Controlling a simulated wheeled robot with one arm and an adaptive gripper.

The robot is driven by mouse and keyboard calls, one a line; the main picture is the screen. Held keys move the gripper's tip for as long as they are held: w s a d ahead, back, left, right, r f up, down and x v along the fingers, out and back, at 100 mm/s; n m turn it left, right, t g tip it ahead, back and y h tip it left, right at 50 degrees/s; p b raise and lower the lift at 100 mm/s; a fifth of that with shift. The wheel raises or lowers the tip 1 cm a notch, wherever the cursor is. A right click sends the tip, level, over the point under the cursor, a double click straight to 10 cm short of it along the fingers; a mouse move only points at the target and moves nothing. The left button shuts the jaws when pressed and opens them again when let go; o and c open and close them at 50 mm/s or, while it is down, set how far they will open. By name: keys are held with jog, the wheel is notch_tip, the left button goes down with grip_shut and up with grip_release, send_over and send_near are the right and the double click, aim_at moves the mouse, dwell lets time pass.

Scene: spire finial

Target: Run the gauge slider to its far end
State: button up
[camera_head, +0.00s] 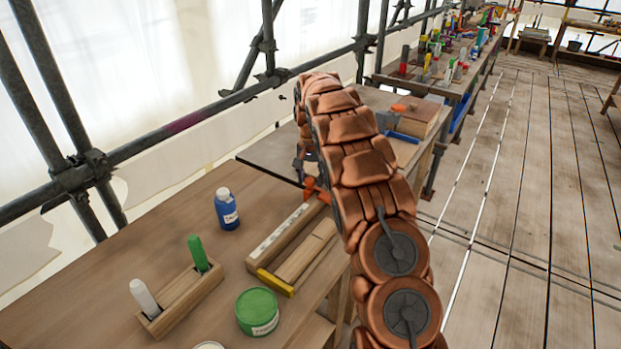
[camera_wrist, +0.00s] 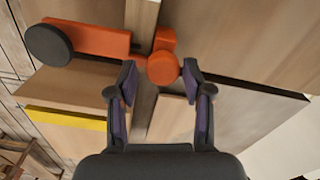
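The wooden gauge (camera_head: 262,255) lies on the bench in the head view, with a white marked strip (camera_head: 281,229) along its left side and a yellow bar (camera_head: 275,282) across its near end. Orange parts (camera_head: 317,190) show at its other end, partly behind my arm. In the wrist view, a rounded orange knob (camera_wrist: 163,68) sits between my open fingertips (camera_wrist: 160,75), with no clear grip on it. An orange bar with a black disc (camera_wrist: 85,40) lies to its left. The yellow bar also shows in the wrist view (camera_wrist: 68,118). I cannot tell for sure which orange part is the slider.
A blue bottle (camera_head: 227,209), a wooden holder (camera_head: 182,300) with green and white markers, and a green tin (camera_head: 257,311) stand on the near bench. A wooden block (camera_head: 418,116) with blue and orange tools is beyond my arm. Scaffold poles run along the left.

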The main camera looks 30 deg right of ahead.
jog(key=shift+o, duration=0.4)
jog(key=shift+a, duration=0.1)
notch_tip(320, 180, up, 12)
dwell(0.6)
dwell(0.5)
